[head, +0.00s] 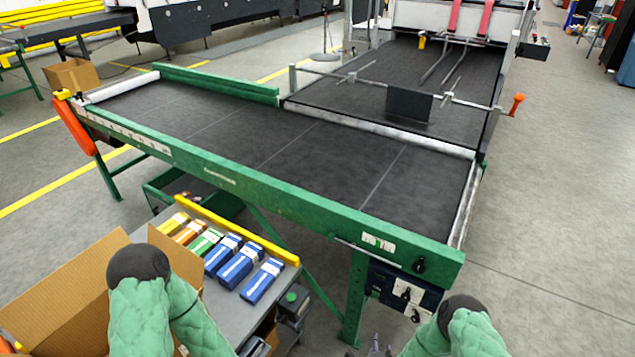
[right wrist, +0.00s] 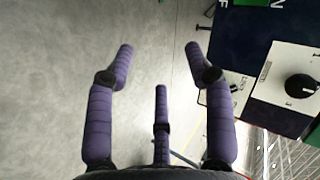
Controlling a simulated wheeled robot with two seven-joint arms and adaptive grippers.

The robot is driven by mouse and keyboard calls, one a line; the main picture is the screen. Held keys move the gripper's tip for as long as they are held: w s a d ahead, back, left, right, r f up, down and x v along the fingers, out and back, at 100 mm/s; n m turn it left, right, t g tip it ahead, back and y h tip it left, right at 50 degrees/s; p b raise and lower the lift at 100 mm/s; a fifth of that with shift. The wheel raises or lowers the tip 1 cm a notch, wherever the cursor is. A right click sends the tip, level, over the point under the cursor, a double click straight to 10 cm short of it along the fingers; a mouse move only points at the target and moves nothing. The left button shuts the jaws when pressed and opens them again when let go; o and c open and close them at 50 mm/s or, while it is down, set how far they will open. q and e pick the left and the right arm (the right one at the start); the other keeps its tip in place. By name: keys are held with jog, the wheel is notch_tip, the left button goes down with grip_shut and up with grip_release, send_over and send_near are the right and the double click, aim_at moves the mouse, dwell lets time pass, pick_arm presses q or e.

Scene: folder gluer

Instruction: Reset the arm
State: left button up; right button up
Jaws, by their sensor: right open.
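My right arm (head: 462,328), in a green padded sleeve, is at the bottom of the head view, in front of the conveyor's near right corner. My right gripper (head: 375,346) shows only as purple fingertips at the bottom edge. In the right wrist view, my right gripper (right wrist: 159,55) has its purple fingers spread wide with nothing between them. Grey floor lies beyond them. My left arm (head: 160,305) is bent at the lower left, in front of an open cardboard box (head: 65,290). The left gripper is not visible.
A green-framed conveyor with a black belt (head: 270,150) crosses the middle. Blue, green and orange cartons (head: 240,264) lie on a grey side table below it. A control box with a black knob (right wrist: 300,88) is right of the right gripper. Floor at right is clear.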

jog(key=s+a+r+n+g+y, duration=0.2)
jog(key=s+a+n+g, duration=0.1)
jog(key=s, duration=0.3)
jog(key=s+a+r+n+g+y+p, duration=0.1)
jog(key=s+a+r+n+g+y, duration=0.1)
jog(key=s+n, duration=0.4)
jog(key=s+a+r+n+g+y, duration=0.2)
jog(key=s+a+r+n+g, duration=0.2)
jog(key=s+a+g, duration=0.1)
jog(key=shift+s+a+g+p, duration=0.2)
jog(key=shift+s+g+p, duration=0.2)
jog(key=shift+s, duration=0.45)
jog(key=shift+o, duration=0.3)
jog(key=shift+w, duration=0.15)
